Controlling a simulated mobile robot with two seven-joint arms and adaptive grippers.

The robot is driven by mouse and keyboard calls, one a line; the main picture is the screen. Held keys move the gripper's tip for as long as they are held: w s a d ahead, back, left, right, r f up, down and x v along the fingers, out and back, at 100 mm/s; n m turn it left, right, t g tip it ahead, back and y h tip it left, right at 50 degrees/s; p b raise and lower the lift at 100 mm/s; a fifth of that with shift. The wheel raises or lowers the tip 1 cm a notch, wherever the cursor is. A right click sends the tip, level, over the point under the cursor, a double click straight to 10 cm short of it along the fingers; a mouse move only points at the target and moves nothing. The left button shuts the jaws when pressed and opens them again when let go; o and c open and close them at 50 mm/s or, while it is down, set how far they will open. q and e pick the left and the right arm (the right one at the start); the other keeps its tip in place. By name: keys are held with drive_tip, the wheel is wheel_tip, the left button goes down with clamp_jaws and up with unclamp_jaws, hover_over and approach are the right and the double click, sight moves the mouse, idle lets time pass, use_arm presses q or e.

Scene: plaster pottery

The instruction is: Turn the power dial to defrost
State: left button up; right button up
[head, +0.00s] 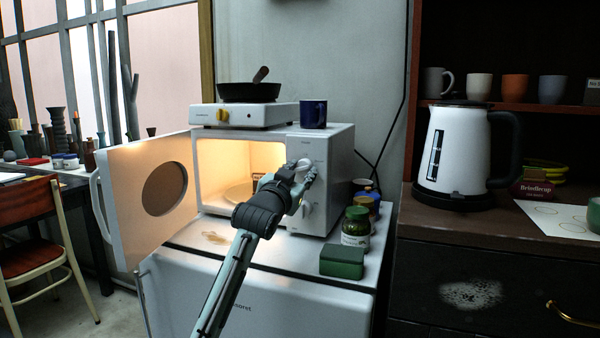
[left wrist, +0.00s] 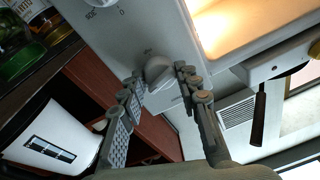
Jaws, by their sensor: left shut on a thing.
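The white microwave (head: 340,165) stands on a white low fridge with its door (head: 150,190) swung open to the left and its lit cavity showing. Its right-hand panel carries two dials. My left gripper (head: 303,172) is at the upper dial (left wrist: 158,72), with its fingers on either side of it and shut on it. The gripper mostly hides that dial in the head view. The lower dial (head: 306,209) is free, and it also shows at the top of the left wrist view (left wrist: 100,3). Dial markings are too small to read surely. My right gripper is not in view.
A hot plate (head: 245,115) with a black pan and a blue mug (head: 313,114) sit on the microwave. Jars (head: 356,227) and a green tin (head: 342,262) stand right of it. A white kettle (head: 455,150) is on the dark cabinet.

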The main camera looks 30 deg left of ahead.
use_arm(q)
drive_tip(key=shift+n+y, duration=0.3)
drive_tip(key=shift+n, duration=1)
drive_tip(key=o, duration=1.2)
drive_tip(key=shift+c, duration=0.2)
drive_tip(key=v, duration=1.2)
drive_tip(key=shift+r, duration=0.2)
drive_tip(key=shift+d, duration=0.1)
